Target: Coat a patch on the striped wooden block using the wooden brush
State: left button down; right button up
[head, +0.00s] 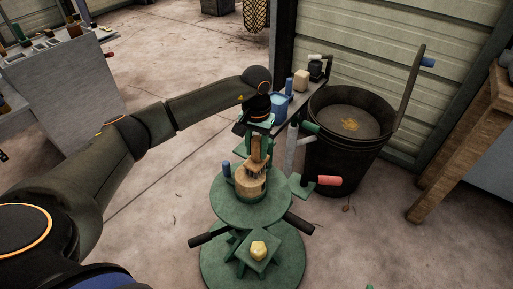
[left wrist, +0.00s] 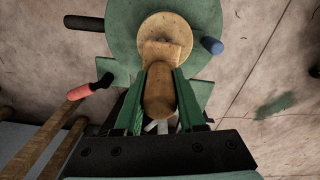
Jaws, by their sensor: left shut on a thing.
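My left gripper (head: 259,133) is shut on the upright handle of the wooden brush (head: 258,150). The brush points down at the striped wooden block (head: 243,187), a tan round piece with dark marks on the green round tray. In the left wrist view, the green fingers of the gripper (left wrist: 161,95) flank the brush handle (left wrist: 158,98). The brush's wider head covers part of the round block (left wrist: 168,22). Whether the bristles touch the block, and whether it bears a coat, I cannot tell. My right gripper is not in view.
The green caddy's round tray (head: 276,211) also bears a blue peg (head: 226,168). A lower green piece holds a yellow knob (head: 258,250). A red-handled tool (head: 323,181) sticks out at right. A black bucket (head: 348,140) and a shelf with a blue container (head: 279,107) stand behind.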

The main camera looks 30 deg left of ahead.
aim_at(250, 167)
pick_arm(q)
jog(key=shift+f, duration=0.25)
jog(key=shift+s+a+r+p, duration=0.15)
jog(key=shift+s+p, duration=0.35)
jog(key=shift+s, duration=0.6)
jog(key=shift+s+p, duration=0.5)
jog(key=shift+s, duration=0.95)
jog(key=shift+w+f+b, duration=0.2)
jog(key=shift+w+b, duration=0.45)
jog(key=shift+w, duration=0.2)
jog(key=shift+w+b, duration=1.05)
jog(key=shift+w, duration=0.7)
